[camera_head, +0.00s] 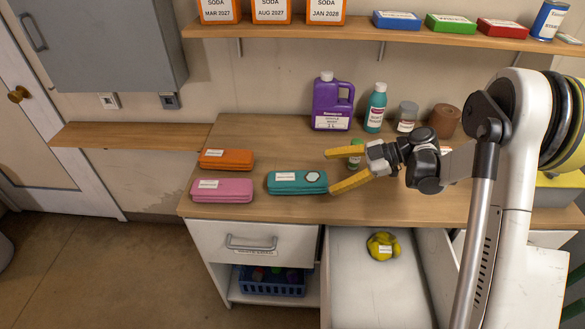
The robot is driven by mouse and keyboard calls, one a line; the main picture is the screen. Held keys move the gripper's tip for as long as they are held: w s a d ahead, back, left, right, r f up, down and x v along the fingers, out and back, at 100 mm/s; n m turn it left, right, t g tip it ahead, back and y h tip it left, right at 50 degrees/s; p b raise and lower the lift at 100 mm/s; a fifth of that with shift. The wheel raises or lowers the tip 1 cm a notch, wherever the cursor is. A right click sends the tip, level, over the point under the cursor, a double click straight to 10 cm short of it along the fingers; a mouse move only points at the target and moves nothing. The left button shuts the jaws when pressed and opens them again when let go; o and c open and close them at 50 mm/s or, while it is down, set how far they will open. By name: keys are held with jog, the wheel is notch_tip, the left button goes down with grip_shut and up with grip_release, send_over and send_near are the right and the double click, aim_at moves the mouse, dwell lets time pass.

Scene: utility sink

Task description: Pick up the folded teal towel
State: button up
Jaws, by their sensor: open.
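The towel is almost wholly in view.
A pink folded towel (222,197) and an orange one (226,165) lie to the left. A purple jug (331,110), a teal bottle (376,110) and a grey-lidded jar (407,113) stand behind. A shelf (290,28) hangs above.

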aim_at(306, 178)
jog(key=b+x, duration=0.1)
jog(key=x, duration=0.4)
jog(key=shift+s+b, duration=0.2)
jog(key=shift+b, duration=0.1)
jog(key=b+x, duration=0.1)
jog(key=x, duration=0.3)
jog(key=b+x, duration=0.1)
jog(key=x, duration=0.1)
jog(key=shift+w+r+b, duration=0.15)
jog(key=shift+w+b, duration=0.1)
jog(key=shift+b, duration=0.05)
jog(key=c, duration=1.1)
